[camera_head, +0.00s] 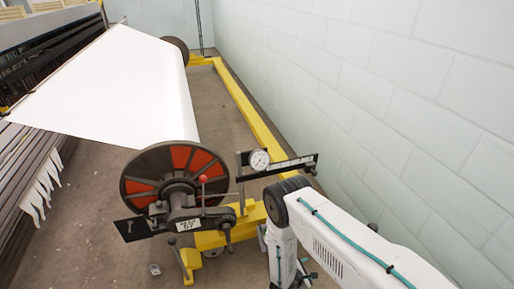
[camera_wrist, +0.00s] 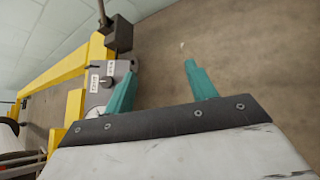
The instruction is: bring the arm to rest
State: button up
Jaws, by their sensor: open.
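My white arm (camera_head: 345,245) reaches in from the lower right in the head view, with a teal cable along its upper link. Its dark elbow joint is in front of the yellow frame, and a white link hangs down from it to the bottom edge. My gripper (camera_wrist: 160,70) shows in the wrist view with two teal fingers spread apart. Nothing is between them; bare floor lies behind the gap. The left finger overlaps a grey plate (camera_wrist: 104,87) with labels in the picture; I cannot tell whether they touch. The fingers are not clearly visible in the head view.
A beam with red-and-black flange (camera_head: 174,180) carries white warp sheet (camera_head: 130,85). A dial gauge (camera_head: 259,160) and red-knobbed lever (camera_head: 203,180) stand near my arm. Yellow frame (camera_head: 245,105) runs back along the pale block wall (camera_head: 400,80).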

jog(key=s+d+r+m+g+h, duration=0.1)
jog(key=d+r+m+g, duration=0.2)
jog(key=r, duration=1.1)
jog(key=s+d+r+m+g+h, duration=0.1)
jog(key=r+m+g, duration=0.35)
jog(key=r, duration=0.85)
jog(key=s+d+r+m+g+h, duration=0.1)
jog(key=d+r+m+g, duration=0.2)
jog(key=r, duration=1.1)
jog(key=s+a+r+m+t+y, duration=0.1)
jog(key=s+r+m+y, duration=0.4)
jog(key=s+r, duration=0.7)
jog(key=s+a+r+m+t+y, duration=0.1)
jog(key=s+r+m+t+y, duration=0.2)
jog(key=s+r, duration=1)
notch_tip(320, 180, up, 7)
jog(key=m+y, duration=0.2)
jog(key=y, duration=0.1)
jog(key=shift+s+a+f+m, duration=0.15)
jog(key=shift+m, duration=0.2)
